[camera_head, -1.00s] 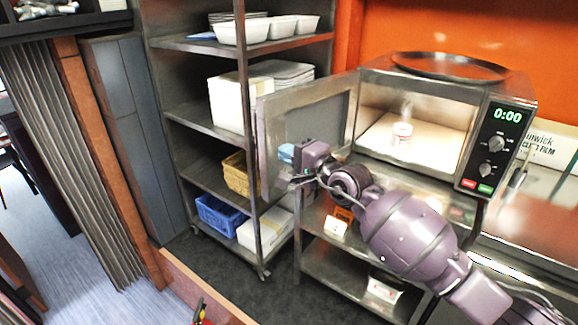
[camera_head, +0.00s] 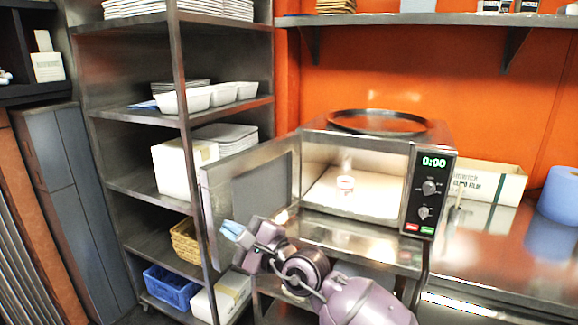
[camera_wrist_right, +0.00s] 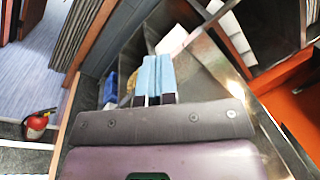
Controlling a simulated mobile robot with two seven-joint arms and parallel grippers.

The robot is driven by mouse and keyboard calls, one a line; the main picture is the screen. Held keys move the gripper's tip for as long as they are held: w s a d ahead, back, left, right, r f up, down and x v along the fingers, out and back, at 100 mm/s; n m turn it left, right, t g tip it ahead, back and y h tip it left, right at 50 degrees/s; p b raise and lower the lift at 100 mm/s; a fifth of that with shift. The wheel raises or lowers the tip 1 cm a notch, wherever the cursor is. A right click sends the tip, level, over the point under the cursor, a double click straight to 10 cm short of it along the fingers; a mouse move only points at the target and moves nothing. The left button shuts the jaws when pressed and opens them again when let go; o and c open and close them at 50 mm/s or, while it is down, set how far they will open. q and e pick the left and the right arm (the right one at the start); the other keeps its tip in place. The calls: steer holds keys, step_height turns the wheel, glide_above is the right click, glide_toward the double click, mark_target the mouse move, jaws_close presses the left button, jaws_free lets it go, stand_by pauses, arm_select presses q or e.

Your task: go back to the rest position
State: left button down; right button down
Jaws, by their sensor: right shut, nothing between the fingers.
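My right gripper (camera_head: 232,231) is in front of the lower edge of the open microwave door (camera_head: 262,185) in the head view. Its light blue fingers are shut and empty, and they show side by side in the right wrist view (camera_wrist_right: 157,75). I cannot tell whether the gripper touches the door. The microwave (camera_head: 428,165) stands on a steel counter with its door swung out to the left and its display at 0:00. My left gripper is not in view.
A steel shelf rack (camera_head: 130,187) at the left holds white containers, boxes, a yellow basket (camera_head: 186,243) and a blue crate (camera_head: 171,287). A dark round tray (camera_head: 378,122) lies on the microwave. A blue roll (camera_head: 560,195) is at the right. A fire extinguisher (camera_wrist_right: 37,124) shows in the wrist view.

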steer(key=d+r+m+t, duration=0.2)
steer(key=d+m+t, duration=0.15)
steer(key=m, duration=0.75)
steer(key=d+r+m+t, duration=0.3)
steer(key=d+m, duration=0.2)
steer(key=m, duration=0.6)
steer(key=s+d+f+m+t+h, duration=0.2)
steer(key=d+f+m+h, duration=1.35)
steer(key=m, duration=1.15)
steer(key=s+d+f+m+g, duration=0.2)
steer(key=s+d+f, duration=0.3)
steer(key=s+f, duration=0.3)
steer(key=s+d+f+m+g+h, duration=0.1)
steer(key=s+d+f+m, duration=0.3)
steer(key=s+f, duration=0.4)
steer(key=s+d+f+m+g+h, duration=0.1)
steer(key=s+d+f+m+g, duration=0.1)
steer(key=s+d+f+g, duration=0.2)
steer(key=s+d+f, duration=0.2)
steer(key=s+f, duration=0.2)
steer(key=shift+s+d+f+m, duration=0.35)
steer(key=shift+d+m, duration=0.05)
